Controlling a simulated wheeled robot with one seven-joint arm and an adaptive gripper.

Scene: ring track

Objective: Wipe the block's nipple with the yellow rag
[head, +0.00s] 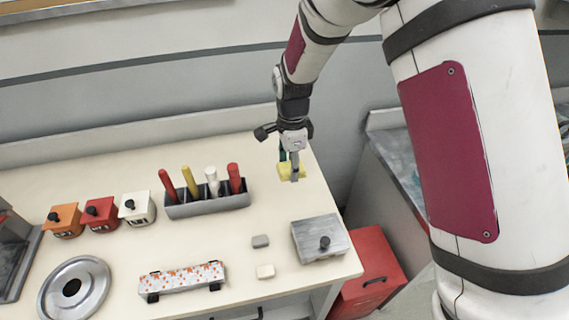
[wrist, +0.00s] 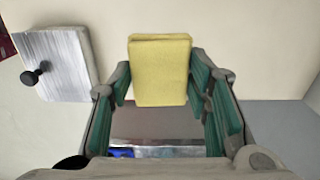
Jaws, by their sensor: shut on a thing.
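The yellow rag (head: 291,171) is a small folded yellow pad. My gripper (head: 292,160) is shut on it and holds it over the right part of the table. In the wrist view the rag (wrist: 161,70) sits between the green-padded fingers of my gripper (wrist: 160,90).
A grey holder (head: 207,203) with several coloured sticks stands mid-table. A spotted bar (head: 181,280), a metal ring (head: 74,291) and knobbed boxes (head: 100,213) are further left. A red cabinet (head: 367,272) stands beyond the table's right edge.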

